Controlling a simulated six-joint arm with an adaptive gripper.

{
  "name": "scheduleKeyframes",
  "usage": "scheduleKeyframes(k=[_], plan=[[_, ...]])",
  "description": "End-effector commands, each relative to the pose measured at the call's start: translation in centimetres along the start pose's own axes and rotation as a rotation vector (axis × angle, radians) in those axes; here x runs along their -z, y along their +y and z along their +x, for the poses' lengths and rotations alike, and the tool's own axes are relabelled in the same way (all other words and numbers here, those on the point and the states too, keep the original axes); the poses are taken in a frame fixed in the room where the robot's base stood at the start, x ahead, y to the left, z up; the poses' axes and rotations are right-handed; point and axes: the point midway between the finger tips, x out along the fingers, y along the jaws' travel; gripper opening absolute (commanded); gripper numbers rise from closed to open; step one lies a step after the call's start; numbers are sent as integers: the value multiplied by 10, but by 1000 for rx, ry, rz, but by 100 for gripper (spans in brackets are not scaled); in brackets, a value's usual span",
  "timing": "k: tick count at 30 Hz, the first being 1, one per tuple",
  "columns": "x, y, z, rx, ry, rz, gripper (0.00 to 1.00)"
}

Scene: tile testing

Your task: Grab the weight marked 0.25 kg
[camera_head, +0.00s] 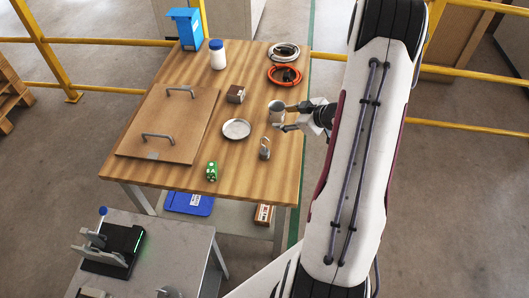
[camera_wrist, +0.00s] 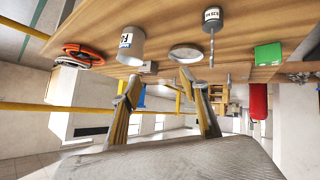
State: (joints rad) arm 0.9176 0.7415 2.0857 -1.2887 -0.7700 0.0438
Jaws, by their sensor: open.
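A small grey hooked weight (camera_head: 265,152) stands near the right edge of the wooden table, its hook upward. My gripper (camera_head: 286,118) is open and empty at the table's right side, close to the cylinder and behind the weight. Its two fingers (camera_wrist: 159,76) are spread apart in the wrist view.
A round metal dish (camera_head: 236,129) lies left of the weight. A green block (camera_head: 212,171), small dark box (camera_head: 235,94), handled wooden board (camera_head: 168,125), white jar (camera_head: 218,56) and orange cable coil (camera_head: 284,75) are on the table. Yellow rails stand behind.

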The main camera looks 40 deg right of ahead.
Motion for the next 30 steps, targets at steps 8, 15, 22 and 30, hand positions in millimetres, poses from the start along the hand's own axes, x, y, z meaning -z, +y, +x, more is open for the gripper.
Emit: scheduleKeyframes(k=[8,15,22,30], plan=[[-41,-28,8,96,108,55,44],[-68,-56,6,172,214,112,44],[-83,-77,2,223,299,159,44],[-86,-83,0,238,324,171,44]])
